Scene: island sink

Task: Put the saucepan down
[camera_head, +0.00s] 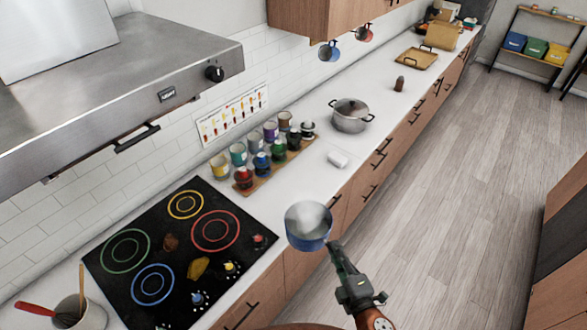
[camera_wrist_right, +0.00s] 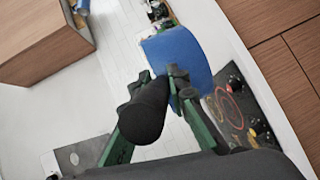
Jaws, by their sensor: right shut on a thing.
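The blue saucepan (camera_head: 306,238) shows at the counter's front edge, just right of the cooktop (camera_head: 165,252). Its pale inside is visible, and it looks roughly upright. My right gripper (camera_head: 338,254) is shut on its handle, on the side away from the counter. The pan overlaps the counter edge in the picture; I cannot tell how high it is. In the right wrist view the saucepan's blue wall (camera_wrist_right: 180,52) and black handle (camera_wrist_right: 146,108) show, with the green gripper fingers (camera_wrist_right: 160,95) around the handle. My left gripper is not in view.
The cooktop has green, yellow, red and blue rings, with small coloured items along its front. A utensil crock (camera_head: 85,315) is at lower left.

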